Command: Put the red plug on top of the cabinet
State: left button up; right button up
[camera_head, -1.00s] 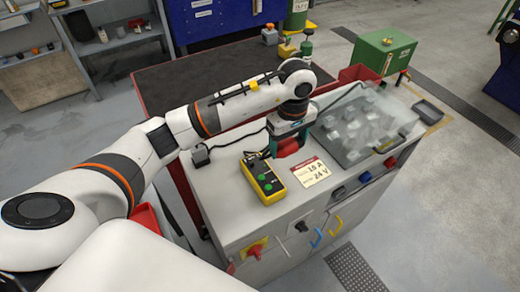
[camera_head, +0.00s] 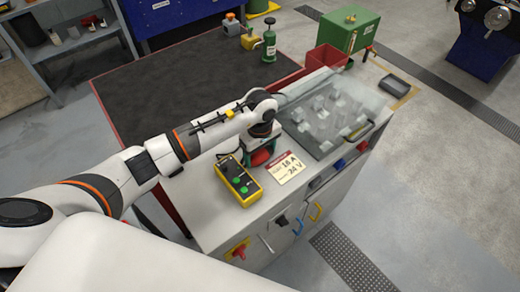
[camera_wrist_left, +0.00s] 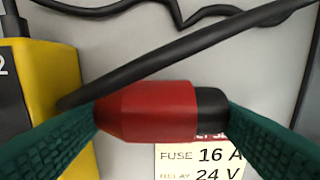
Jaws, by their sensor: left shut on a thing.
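The red plug (camera_wrist_left: 150,112) with a dark end lies across the left wrist view between the green ribbed fingers of my left gripper (camera_wrist_left: 162,114). The gripper is shut on it. In the head view the plug shows as a red patch (camera_head: 262,157) under my left gripper (camera_head: 263,150). It is over the pale grey cabinet top (camera_head: 208,208), behind the fuse card and beside the yellow meter. I cannot tell whether the plug touches the surface. My right gripper is out of view.
The yellow meter (camera_head: 238,182) and the fuse card (camera_head: 286,168) lie close to the gripper. A clear-lidded box (camera_head: 330,115) is to the right. Black cables run over the top. A red bin (camera_head: 325,58) and green box (camera_head: 349,28) stand behind.

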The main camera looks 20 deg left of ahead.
aim_at(260, 153)
pick_arm(q)
jog(key=shift+r, duration=0.1)
jog(key=o, duration=0.8)
jog(key=shift+o, duration=0.4)
jog(key=shift+r, duration=0.2)
notch_tip(260, 153, up, 12)
jog(key=b, duration=0.4)
jog(key=shift+f, duration=0.2)
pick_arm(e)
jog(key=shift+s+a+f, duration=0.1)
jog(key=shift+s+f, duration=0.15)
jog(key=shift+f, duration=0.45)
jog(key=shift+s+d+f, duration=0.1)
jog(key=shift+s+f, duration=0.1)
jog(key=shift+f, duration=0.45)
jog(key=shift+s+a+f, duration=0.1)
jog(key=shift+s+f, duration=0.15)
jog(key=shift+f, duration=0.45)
